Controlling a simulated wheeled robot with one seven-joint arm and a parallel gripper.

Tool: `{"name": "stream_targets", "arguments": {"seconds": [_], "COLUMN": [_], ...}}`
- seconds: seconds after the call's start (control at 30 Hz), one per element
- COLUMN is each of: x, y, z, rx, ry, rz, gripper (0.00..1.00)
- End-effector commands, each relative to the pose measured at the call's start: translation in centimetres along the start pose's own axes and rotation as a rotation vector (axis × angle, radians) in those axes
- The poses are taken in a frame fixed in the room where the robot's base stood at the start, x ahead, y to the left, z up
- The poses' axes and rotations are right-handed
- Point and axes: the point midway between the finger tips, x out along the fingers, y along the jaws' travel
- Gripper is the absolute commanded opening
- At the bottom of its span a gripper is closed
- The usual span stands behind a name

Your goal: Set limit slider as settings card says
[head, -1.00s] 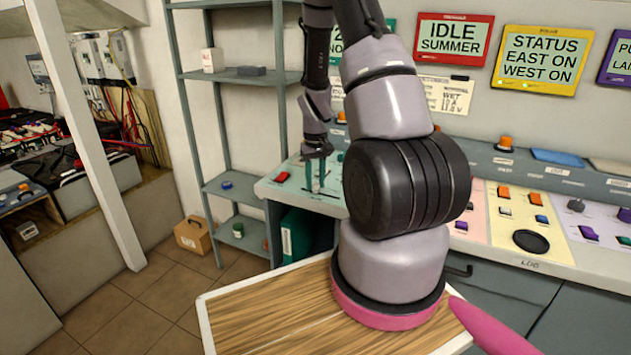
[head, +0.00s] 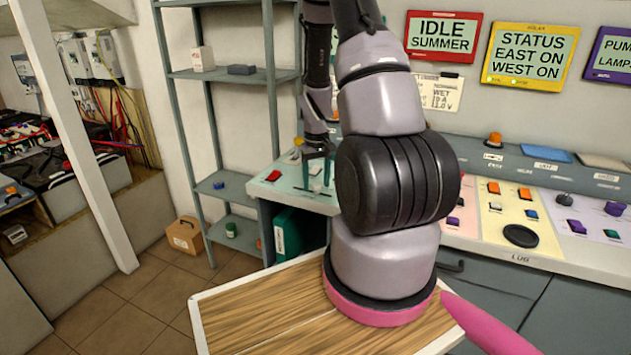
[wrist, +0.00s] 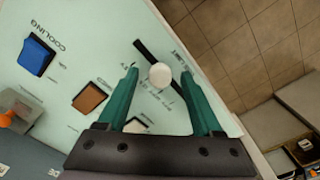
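A round white knob (wrist: 160,76) sits on a black slot (wrist: 145,55) in the pale green panel (wrist: 85,25). The lettering beside the slot is partly hidden and too blurred to read fully. My gripper (wrist: 159,88) is open in the wrist view, with one green finger on each side of the knob; I cannot tell whether they touch it. In the head view my gripper (head: 318,172) is low over the left end of the console, and the knob is not clear there. A paper card with handwriting (head: 447,95) hangs on the wall, partly hidden by my arm.
A blue rocker (wrist: 37,54) labelled COOLING and a brown rocker (wrist: 90,98) are on the same panel. A red button (head: 273,175) is near the console's left edge. Wall displays include a red one (head: 442,36) and a yellow one (head: 530,56). A grey shelf (head: 237,78) stands left.

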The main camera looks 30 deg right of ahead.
Motion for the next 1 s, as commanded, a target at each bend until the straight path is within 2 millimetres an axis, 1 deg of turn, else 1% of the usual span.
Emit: {"name": "stream_targets", "arguments": {"seconds": [0.23, 0.33, 0.47, 0.6, 0.73, 0.9, 1.0], "x": [-0.1, -0.8, -2.9, -5.8, -8.2, -10.2, -10.7], "y": [0.0, 0.0, 0.0, 0.0, 0.0, 0.0, 0.0], "z": [0.0, -0.1, -0.1, -0.1, -0.1, -0.1, 0.0], "rx": [0.0, -0.001, -0.001, -0.001, 0.0, 0.0, 0.0], "ry": [0.0, 0.002, 0.005, 0.006, 0.004, 0.002, 0.001], "rz": [0.0, 0.0, 0.001, 0.001, 0.001, 0.0, 0.0], "gripper": [0.66, 0.66, 0.66, 0.66, 0.66, 0.66, 0.66]}}
